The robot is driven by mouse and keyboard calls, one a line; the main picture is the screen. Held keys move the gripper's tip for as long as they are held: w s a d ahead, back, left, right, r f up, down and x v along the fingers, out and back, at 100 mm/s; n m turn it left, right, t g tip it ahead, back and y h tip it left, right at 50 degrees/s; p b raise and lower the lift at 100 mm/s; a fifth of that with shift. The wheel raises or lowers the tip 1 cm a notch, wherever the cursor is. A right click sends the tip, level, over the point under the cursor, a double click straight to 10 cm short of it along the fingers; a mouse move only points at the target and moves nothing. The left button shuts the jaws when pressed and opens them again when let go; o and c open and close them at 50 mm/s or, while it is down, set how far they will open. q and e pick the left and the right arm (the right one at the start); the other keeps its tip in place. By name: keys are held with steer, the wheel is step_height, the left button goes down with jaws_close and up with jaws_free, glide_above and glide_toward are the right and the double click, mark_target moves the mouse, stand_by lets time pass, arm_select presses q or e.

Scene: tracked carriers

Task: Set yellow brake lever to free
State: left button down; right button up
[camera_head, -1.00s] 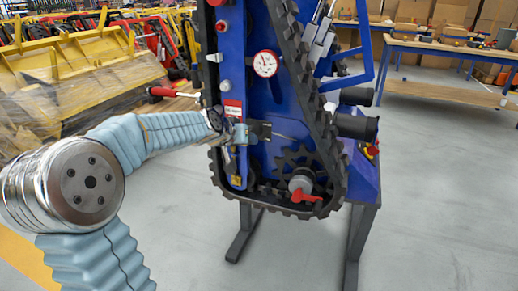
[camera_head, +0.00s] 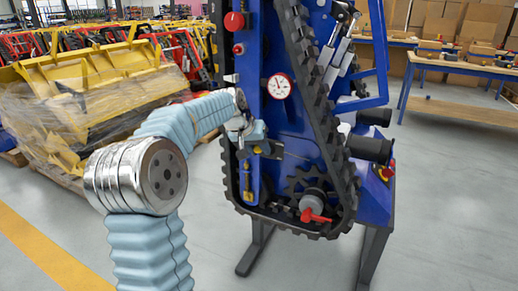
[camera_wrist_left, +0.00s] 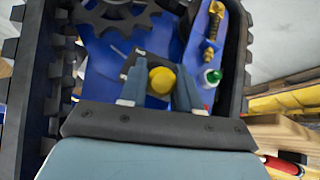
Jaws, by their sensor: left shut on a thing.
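A blue tracked carrier (camera_head: 292,125) stands upright on a dark stand, its black track around its side. My left gripper (camera_head: 266,149) is at the lower left of its blue face, below the white gauge. In the left wrist view my left gripper (camera_wrist_left: 159,85) is shut on the round yellow knob (camera_wrist_left: 161,80) of the brake lever, one finger on each side. In the head view only a small bit of this yellow knob (camera_head: 257,149) shows. The lever's shaft is hidden behind the knob and fingers, so I cannot tell its setting. My right gripper is out of view.
A red handle (camera_head: 314,215) sits on the hub below right. A green knob (camera_wrist_left: 212,76) and a brass spring bolt (camera_wrist_left: 211,30) are close to the gripper. A gauge (camera_head: 279,86) is above. Yellow frames (camera_head: 95,80) are at left. Open floor lies to the right.

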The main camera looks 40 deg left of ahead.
arm_select(q)
steer(key=shift+r, duration=0.1)
steer(key=c, duration=0.9)
jaws_free()
steer(key=v, duration=1.3)
steer(key=shift+s+r, duration=0.15)
steer(key=shift+r, duration=0.15)
